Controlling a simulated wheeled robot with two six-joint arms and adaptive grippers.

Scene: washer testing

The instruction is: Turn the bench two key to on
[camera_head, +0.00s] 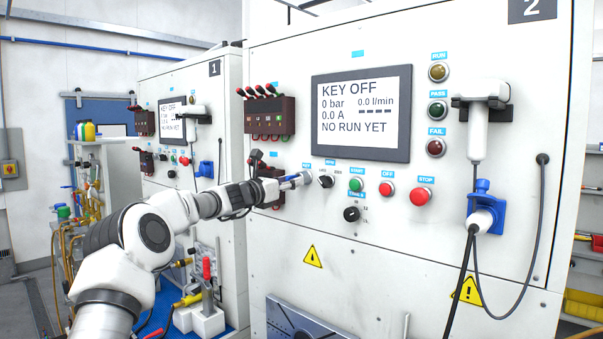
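Bench two (390,245) is the large white cabinet marked 2. Its screen (361,113) reads KEY OFF, 0 bar, 0.0 l/min, 0.0 A and NO RUN YET. My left arm reaches in from the left, and my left gripper (296,181) is at the left end of the button row, right at the panel face. A small blue label (307,166) sits just above its fingertips. The key itself is hidden by the gripper or too small to make out. I cannot tell whether the fingers are shut on it. My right gripper is out of view.
Right of the gripper are a black selector (326,181), a green start button (356,184), a red off button (388,188) and a red stop button (420,196). A black knob (352,214) is below. A dark lever block (270,115) juts out above. Bench one (160,75) stands behind left.

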